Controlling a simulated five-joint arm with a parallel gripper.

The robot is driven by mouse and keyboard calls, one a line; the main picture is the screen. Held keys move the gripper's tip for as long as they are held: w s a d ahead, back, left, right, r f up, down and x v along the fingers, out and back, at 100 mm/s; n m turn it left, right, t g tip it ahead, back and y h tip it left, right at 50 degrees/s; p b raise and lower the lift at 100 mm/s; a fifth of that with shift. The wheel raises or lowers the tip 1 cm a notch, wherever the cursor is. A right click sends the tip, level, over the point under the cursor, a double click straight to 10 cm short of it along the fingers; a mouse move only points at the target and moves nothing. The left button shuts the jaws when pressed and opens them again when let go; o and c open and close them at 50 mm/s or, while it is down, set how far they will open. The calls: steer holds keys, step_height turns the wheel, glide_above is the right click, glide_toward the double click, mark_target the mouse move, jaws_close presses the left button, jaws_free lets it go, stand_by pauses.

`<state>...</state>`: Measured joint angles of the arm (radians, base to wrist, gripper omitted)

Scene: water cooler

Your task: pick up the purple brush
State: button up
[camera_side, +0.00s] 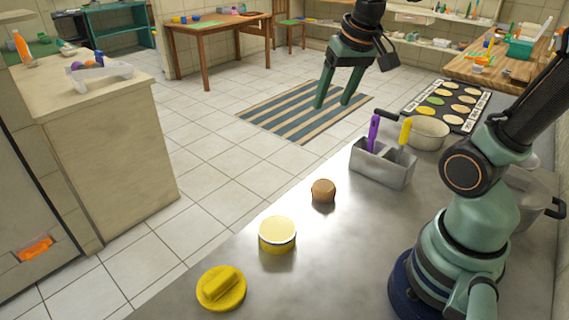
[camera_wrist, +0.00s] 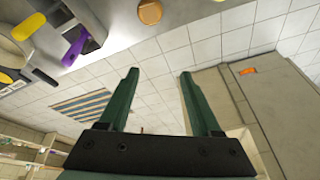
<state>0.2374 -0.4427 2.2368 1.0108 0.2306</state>
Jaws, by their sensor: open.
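The purple brush (camera_side: 373,130) stands upright in a grey metal caddy (camera_side: 381,174) on the steel counter, in its left compartment. Only its purple handle shows; its lower end is hidden in the caddy. In the wrist view the brush (camera_wrist: 75,48) is at the upper left, in the caddy (camera_wrist: 96,22). My gripper (camera_side: 332,103) is open and empty, raised above and to the left of the brush in the side view, apart from it. In the wrist view my gripper (camera_wrist: 157,75) has its two green fingers wide apart with nothing between them.
A yellow-handled tool (camera_side: 405,131) stands in the caddy beside the brush. A beige pot (camera_side: 428,132) is just behind the caddy. A brown round item (camera_side: 323,191), a yellow tin (camera_side: 277,234) and a yellow lid-like disc (camera_side: 221,288) lie along the counter's front edge.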

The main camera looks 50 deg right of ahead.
steer(key=w+d+f+m+g, duration=0.1)
steer(key=d+m+g, duration=0.1)
steer(key=d+m, duration=0.65)
steer(key=m+g, duration=0.1)
steer(key=m, duration=0.2)
glide_above(372, 139)
steer(key=w, duration=0.1)
steer(key=shift+d+f+y, duration=0.15)
steer(key=shift+f+y, duration=0.05)
steer(key=shift+f, duration=0.45)
steer(key=shift+d+f+y, duration=0.15)
steer(key=shift+f+y, duration=0.05)
steer(key=shift+f, duration=0.4)
steer(key=shift+s+d+f+g, duration=0.1)
steer(key=shift+d+f+g, duration=0.1)
steer(key=shift+d+g, duration=0.1)
step_height(372, 139, down, 12)
steer(key=shift+s+a+r, duration=0.1)
steer(key=shift+s, duration=0.05)
jaws_close()
